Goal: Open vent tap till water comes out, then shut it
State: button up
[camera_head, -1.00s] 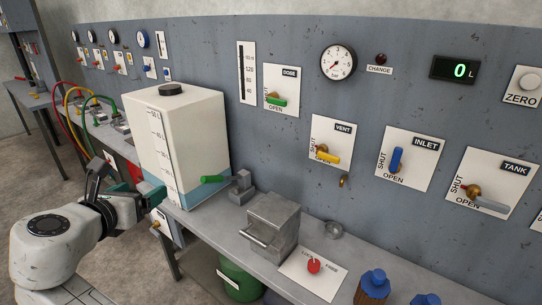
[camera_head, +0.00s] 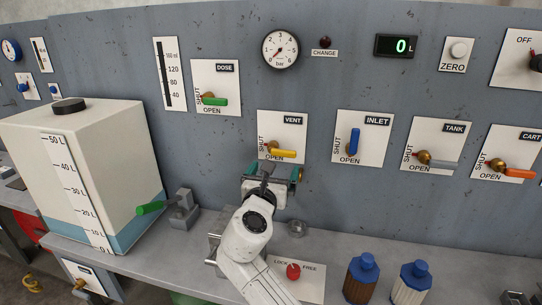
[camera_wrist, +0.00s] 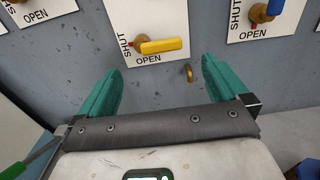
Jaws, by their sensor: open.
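The vent tap (camera_head: 284,153) is a yellow lever on a brass hub, on a white plate marked VENT, SHUT and OPEN. The lever lies about level and points right; it also shows in the wrist view (camera_wrist: 162,45). A small brass spout (camera_wrist: 188,72) sits below the plate, with no water visible at it. My gripper (camera_head: 273,173) is open and empty just below the vent plate. In the wrist view its teal fingers (camera_wrist: 161,68) stand apart, below and either side of the lever.
The inlet tap (camera_head: 353,141) with a blue lever is to the right, the dose tap (camera_head: 214,101) to the upper left. A white water tank (camera_head: 90,160) stands left on the bench. Two blue-capped bottles (camera_head: 409,285) stand at the lower right.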

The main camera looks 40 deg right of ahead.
aim_at(284, 151)
jog(key=x, duration=1)
jog(key=c, duration=1.4)
jog(key=shift+d+p, duration=0.15)
jog(key=shift+p, duration=0.25)
